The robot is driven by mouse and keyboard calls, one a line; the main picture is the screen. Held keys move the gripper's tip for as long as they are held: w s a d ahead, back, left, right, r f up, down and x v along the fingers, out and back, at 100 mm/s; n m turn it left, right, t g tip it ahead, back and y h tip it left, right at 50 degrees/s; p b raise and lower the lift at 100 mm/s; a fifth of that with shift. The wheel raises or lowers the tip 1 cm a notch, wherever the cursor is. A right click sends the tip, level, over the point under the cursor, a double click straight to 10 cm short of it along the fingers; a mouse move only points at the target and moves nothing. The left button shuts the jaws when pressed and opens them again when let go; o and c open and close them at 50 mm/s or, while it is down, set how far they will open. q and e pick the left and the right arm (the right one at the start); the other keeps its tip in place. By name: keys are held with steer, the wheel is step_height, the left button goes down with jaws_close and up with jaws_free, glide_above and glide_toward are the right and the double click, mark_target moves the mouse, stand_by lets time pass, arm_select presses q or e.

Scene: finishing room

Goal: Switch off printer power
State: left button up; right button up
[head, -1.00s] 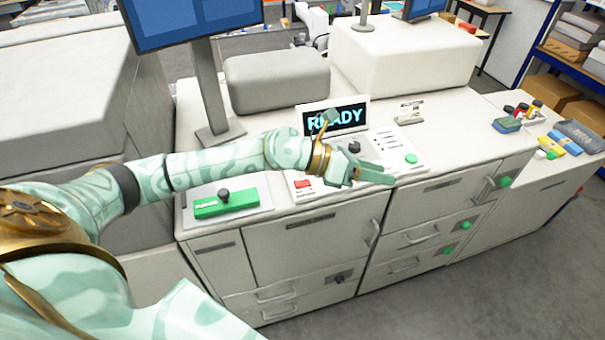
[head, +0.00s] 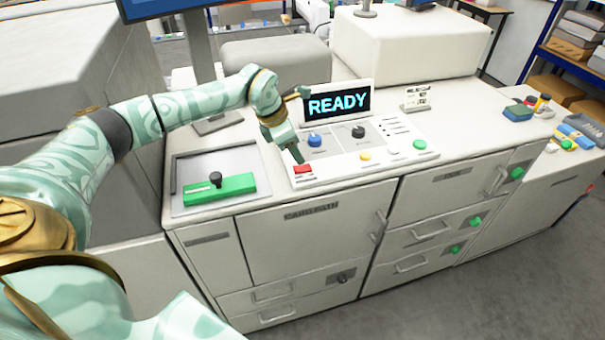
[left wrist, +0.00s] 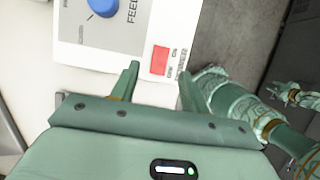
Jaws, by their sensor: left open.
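The printer's control panel (head: 365,150) lies flat on the white cabinet top. A small red switch (head: 302,169) sits at its front left corner. In the left wrist view the red switch (left wrist: 159,60) shows close up beside small lettering too blurred to read. My left gripper (head: 297,154) is open and empty, pointing down just above the red switch. In the left wrist view its two fingers (left wrist: 157,72) stand apart, on either side of the switch's near end. The display (head: 338,104) is lit and reads READY. Part of what looks like my right gripper (left wrist: 300,95) shows small at the right.
A monitor post (head: 199,48) stands behind my arm.

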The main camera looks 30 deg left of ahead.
mark_target(306, 167)
arm_select(q)
steer(key=b+x, duration=0.3)
steer(key=x, duration=0.2)
steer(key=shift+d+f, duration=0.1)
steer(key=shift+f, duration=0.05)
arm_select(e)
steer(key=f, duration=0.4)
steer(key=shift+s+f, duration=0.25)
steer(key=shift+f, duration=0.05)
